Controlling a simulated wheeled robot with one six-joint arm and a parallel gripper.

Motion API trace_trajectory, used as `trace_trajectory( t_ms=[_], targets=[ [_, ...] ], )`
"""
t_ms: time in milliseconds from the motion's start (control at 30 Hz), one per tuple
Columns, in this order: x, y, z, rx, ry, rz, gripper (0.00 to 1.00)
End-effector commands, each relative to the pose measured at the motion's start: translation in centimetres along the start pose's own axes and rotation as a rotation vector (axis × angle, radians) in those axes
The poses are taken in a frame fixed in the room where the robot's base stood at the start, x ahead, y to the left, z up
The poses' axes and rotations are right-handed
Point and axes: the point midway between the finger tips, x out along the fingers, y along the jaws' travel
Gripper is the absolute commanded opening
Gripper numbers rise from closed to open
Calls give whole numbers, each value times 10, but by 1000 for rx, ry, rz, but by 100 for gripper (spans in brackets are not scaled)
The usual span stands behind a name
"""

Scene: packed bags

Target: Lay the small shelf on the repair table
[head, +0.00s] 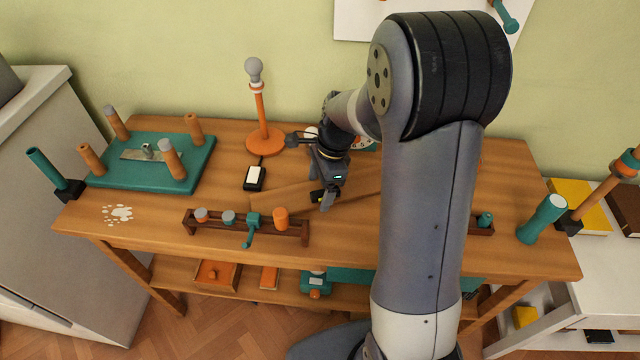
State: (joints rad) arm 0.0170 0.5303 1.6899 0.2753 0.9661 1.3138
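A plain wooden board (281,196), which looks like the small shelf, is at the middle of the wooden table (160,215). It is close in colour to the tabletop, and I cannot tell whether it rests on it or is a little above. My gripper (323,196) points down at the board, with its fingertips at or over it. My arm hides the board's right part. I cannot make out whether the fingers are closed on it.
A peg rack (292,236) stands in front of the board. A black-and-white device (254,177) and an orange lamp (264,140) are behind it. A teal pegged base (110,176) fills the back left. A teal flashlight-like object (541,220) stands at the right.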

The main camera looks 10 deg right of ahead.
Motion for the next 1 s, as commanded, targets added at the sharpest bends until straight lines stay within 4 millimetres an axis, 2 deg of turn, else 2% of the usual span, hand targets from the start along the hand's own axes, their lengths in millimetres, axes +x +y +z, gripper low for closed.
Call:
trace_trajectory(
  t_ms=[33, 133, 467, 567, 800, 1000],
  targets=[
    [0, 0, 0, 0, 0, 0, 84],
    [0, 0, 0, 0, 0, 0, 92],
    [-6, 0, 1, 0, 0, -2, 92],
    [-20, -1, 1, 0, 0, -5, 92],
    [-72, -1, 1, 0, 1, -5, 92],
    [-107, -1, 1, 1, 0, -4, 92]
  ],
)
